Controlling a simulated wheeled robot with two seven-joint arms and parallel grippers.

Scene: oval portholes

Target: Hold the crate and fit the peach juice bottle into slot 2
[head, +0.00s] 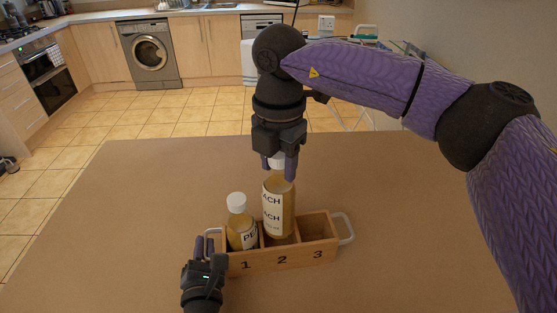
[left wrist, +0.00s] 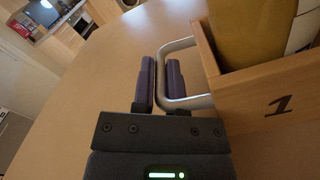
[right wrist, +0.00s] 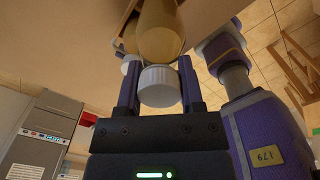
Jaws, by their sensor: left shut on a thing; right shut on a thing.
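The wooden crate (head: 300,257) stands on the table with slots marked 1, 2 and 3. My left gripper (head: 204,246) is shut on the crate's left metal handle (left wrist: 176,48). My right gripper (head: 279,168) is shut on the white cap (right wrist: 159,86) of the peach juice bottle (head: 279,208). This bottle is about upright at slot 2, higher than the bottle in slot 1. Its base is at the slot's opening; how far in it reaches I cannot tell. Its label shows "ACH".
Another yellowish bottle (head: 238,224) with a white cap stands in slot 1, its label starting "PE". Slot 3 (head: 315,228) is empty. A second metal handle (head: 346,229) is at the crate's right end. The brown table (head: 130,210) is otherwise clear.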

